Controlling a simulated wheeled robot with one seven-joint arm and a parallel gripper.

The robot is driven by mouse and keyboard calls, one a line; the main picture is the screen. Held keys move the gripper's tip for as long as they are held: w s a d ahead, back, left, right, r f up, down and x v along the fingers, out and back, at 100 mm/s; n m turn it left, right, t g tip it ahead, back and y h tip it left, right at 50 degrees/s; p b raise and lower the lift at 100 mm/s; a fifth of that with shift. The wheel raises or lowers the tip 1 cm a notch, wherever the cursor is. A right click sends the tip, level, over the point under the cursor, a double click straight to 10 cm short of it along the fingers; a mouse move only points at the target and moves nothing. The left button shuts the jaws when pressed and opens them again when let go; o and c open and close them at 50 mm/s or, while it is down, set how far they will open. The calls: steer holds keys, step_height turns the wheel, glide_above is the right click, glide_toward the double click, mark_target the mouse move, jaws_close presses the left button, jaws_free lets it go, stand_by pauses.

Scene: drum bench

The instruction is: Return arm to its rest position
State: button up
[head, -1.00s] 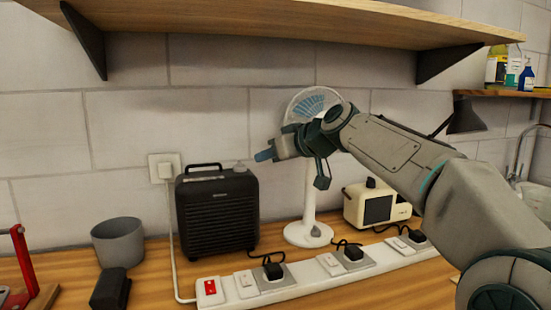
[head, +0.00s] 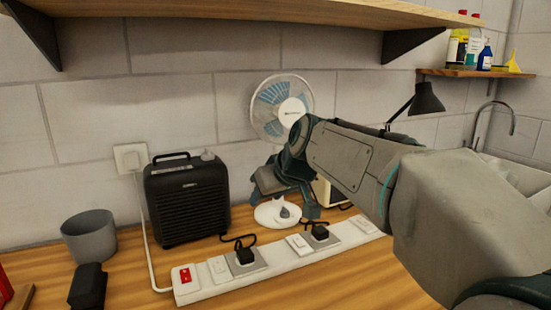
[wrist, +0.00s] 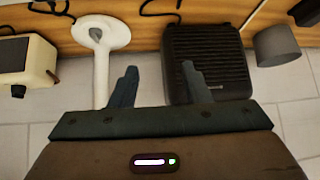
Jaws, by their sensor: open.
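My gripper (head: 259,187) is in front of the white desk fan (head: 283,108) in the head view, and my arm comes in from the right. In the wrist view my gripper (wrist: 156,84) has its two fingers spread apart with nothing between them. The fan's white stand (wrist: 101,65) shows left of the fingers, and the black heater (wrist: 207,62) is behind and beside the right finger. The black heater also stands left of my gripper in the head view (head: 188,200).
A white power strip (head: 275,258) with black plugs lies along the bench. A grey pot (head: 90,236) stands at the left. A cream appliance (wrist: 25,62) is partly hidden by my arm in the head view. A wooden shelf (head: 250,18) hangs above, with a dark lamp (head: 427,98) at right.

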steer(key=s+d+f+m+g+h+p, duration=0.2)
steer(key=s+d+f+m+p, duration=0.1)
steer(key=s+d, duration=0.5)
steer(key=s+d+f+m+g+h+p, duration=0.2)
steer(key=s+d+f+p, duration=0.4)
steer(key=s, duration=0.9)
steer(key=d+m, duration=0.1)
steer(key=d, duration=0.2)
steer(key=shift+s+m+h, duration=0.25)
steer(key=shift+m+h, duration=0.05)
steer(key=shift+h, duration=0.1)
